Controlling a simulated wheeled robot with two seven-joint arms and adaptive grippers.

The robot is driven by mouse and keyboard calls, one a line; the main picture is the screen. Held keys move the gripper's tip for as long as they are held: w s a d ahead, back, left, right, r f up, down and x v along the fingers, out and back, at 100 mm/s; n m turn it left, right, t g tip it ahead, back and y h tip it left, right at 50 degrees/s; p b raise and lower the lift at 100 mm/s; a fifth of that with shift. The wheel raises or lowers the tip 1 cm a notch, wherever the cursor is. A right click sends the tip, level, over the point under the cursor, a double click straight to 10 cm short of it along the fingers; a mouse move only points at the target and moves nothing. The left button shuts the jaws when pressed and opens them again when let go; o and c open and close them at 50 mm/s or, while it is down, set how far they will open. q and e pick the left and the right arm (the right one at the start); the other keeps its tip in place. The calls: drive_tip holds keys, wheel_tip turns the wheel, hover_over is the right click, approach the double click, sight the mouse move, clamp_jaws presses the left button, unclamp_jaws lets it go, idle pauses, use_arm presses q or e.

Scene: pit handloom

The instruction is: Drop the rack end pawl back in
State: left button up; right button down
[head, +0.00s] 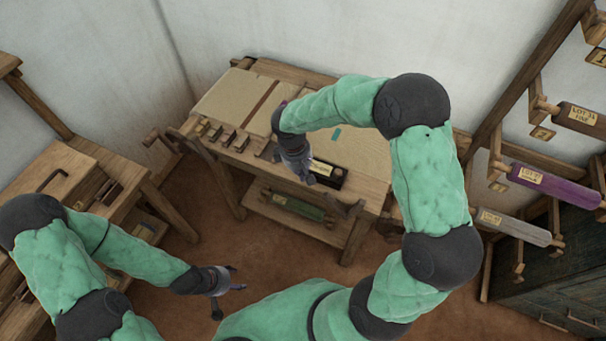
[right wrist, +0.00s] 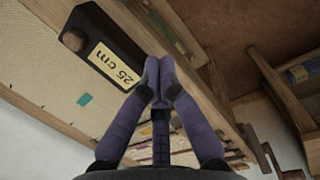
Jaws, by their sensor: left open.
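I cannot pick out the rack end pawl for certain in either view. The wooden rack (head: 497,150) stands at the right of the head view and carries labelled rolls. My right gripper (head: 308,178) is over the front of the wooden bench, beside a dark box with a yellow label. In the right wrist view my right gripper's fingertips (right wrist: 158,72) are together, with nothing visible between them, close to the dark box (right wrist: 108,45) marked "25 cm". My left gripper (head: 238,279) is open and empty over the floor, left of centre.
The bench (head: 360,188) has a pale cloth (head: 232,98) and a row of small wooden blocks (head: 223,137). A green roll (head: 297,206) lies on its lower shelf. Another wooden bench (head: 75,165) stands at left. A dark chest (head: 560,290) is below the rack. Brown floor lies between.

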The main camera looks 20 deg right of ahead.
sight(308, 189)
drive_tip(key=shift+w+r, duration=0.2)
drive_tip(key=shift+r, duration=0.15)
drive_tip(key=f, duration=0.3)
drive_tip(key=d+f+b, duration=0.1)
drive_tip(key=f, duration=0.2)
drive_tip(key=s+f+b, duration=0.1)
drive_tip(key=f, duration=0.3)
drive_tip(key=shift+d+f, duration=0.1)
drive_tip(key=shift+d, duration=0.25)
drive_tip(key=shift+s+d+r, duration=0.35)
drive_tip(key=shift+s+r, duration=0.1)
drive_tip(key=shift+s, duration=0.1)
drive_tip(key=shift+s+d+r, duration=0.3)
drive_tip(key=shift+s+r, duration=0.1)
drive_tip(key=shift+s, duration=0.1)
drive_tip(key=shift+s+d+r, duration=0.2)
drive_tip(key=shift+s, duration=0.2)
drive_tip(key=shift+r, duration=0.1)
